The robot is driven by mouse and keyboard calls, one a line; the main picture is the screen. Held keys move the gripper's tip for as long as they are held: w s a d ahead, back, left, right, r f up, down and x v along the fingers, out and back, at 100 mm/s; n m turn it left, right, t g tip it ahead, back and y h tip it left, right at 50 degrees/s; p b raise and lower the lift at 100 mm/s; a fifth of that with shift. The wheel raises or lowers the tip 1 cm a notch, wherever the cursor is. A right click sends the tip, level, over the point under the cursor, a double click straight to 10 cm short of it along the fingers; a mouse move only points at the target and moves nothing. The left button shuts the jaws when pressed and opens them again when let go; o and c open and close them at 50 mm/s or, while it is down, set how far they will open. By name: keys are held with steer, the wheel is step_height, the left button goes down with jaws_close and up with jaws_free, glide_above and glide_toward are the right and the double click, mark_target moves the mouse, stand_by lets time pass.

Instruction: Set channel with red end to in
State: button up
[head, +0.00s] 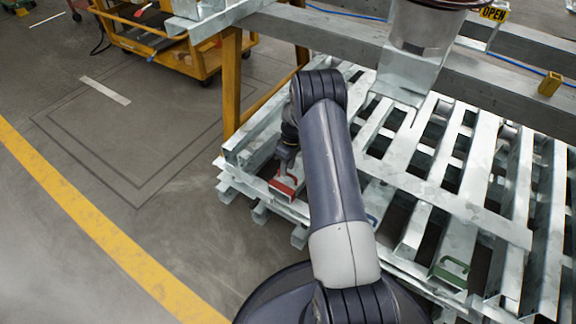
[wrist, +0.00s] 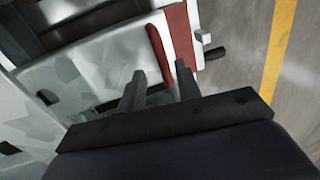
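The channel with the red end (head: 285,187) is a grey metal channel at the left front corner of the slatted metal frame, left of my arm in the head view. In the wrist view its red end (wrist: 181,36) shows at top middle, with a raised red handle bar along it. My gripper (wrist: 160,84) has its two fingers apart, with the near end of the red bar showing in the gap between them. I cannot tell whether either finger touches it.
A green-ended channel (head: 450,270) is at the frame's right front. A galvanised beam (head: 480,85) crosses behind, and a yellow post (head: 231,80) stands at the back left. A yellow cart (head: 165,40) is farther back. The floor left of the frame is clear.

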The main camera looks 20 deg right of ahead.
step_height(320, 180, up, 11)
steer(key=w+d+p, duration=0.1)
steer(key=p, duration=0.3)
steer(key=shift+d+f, duration=0.2)
steer(key=shift+d, duration=0.2)
steer(key=shift+w, duration=0.1)
steer(key=f+b, duration=0.1)
steer(key=f, duration=0.2)
steer(key=s+a+f+b, duration=0.1)
steer(key=f+b, duration=0.1)
steer(key=f, duration=0.2)
steer(key=a+f+b, duration=0.1)
steer(key=f, duration=0.3)
steer(key=shift+s+f, duration=0.15)
steer(key=shift+s, duration=0.05)
steer(key=shift+s+a+r, duration=0.2)
steer(key=shift+a+r, duration=0.1)
steer(key=shift+a, duration=0.1)
steer(key=shift+s+a, duration=0.2)
steer(key=shift+a, duration=0.1)
steer(key=shift+a, duration=0.1)
